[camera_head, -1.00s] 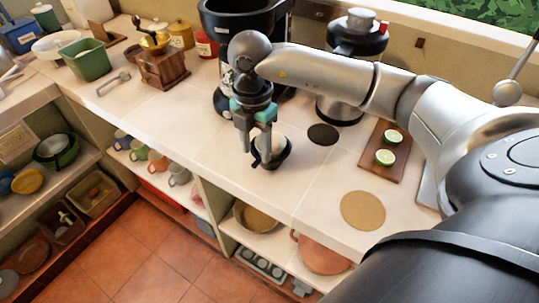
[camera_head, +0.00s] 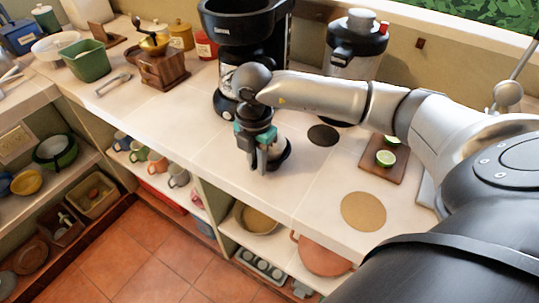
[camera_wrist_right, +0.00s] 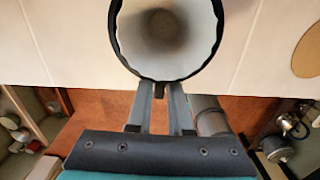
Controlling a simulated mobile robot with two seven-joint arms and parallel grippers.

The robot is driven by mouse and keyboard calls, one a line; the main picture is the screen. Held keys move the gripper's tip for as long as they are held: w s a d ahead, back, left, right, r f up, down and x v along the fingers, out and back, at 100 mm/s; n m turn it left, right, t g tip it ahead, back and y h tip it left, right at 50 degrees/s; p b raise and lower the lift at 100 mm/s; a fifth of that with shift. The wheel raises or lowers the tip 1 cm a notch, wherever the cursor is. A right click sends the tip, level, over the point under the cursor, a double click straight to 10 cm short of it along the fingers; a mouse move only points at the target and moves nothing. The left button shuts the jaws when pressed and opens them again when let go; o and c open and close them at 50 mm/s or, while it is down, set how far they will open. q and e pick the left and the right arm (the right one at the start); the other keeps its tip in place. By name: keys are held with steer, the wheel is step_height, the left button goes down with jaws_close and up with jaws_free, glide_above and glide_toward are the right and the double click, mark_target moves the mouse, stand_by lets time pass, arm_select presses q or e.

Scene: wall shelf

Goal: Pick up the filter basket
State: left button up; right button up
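The filter basket is a black-rimmed cone with a pale inside. In the head view the basket (camera_head: 283,157) stands on the counter, partly hidden behind my right gripper (camera_head: 257,168). The right wrist view looks down into the basket (camera_wrist_right: 165,35) from above. A short black tab on its near side lies between the two fingertips of my right gripper (camera_wrist_right: 160,88). A narrow gap shows between the fingers, and they do not look pressed on the tab. My left gripper is in neither view.
The black coffee machine (camera_head: 225,62) stands behind the gripper, and a black-and-silver appliance (camera_head: 355,45) is to its right. A cutting board (camera_head: 375,168) with cut limes and a round cork mat (camera_head: 363,211) lie to the right. The counter's front edge is close.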

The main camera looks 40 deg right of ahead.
jaws_close()
steer(key=shift+r, duration=0.1)
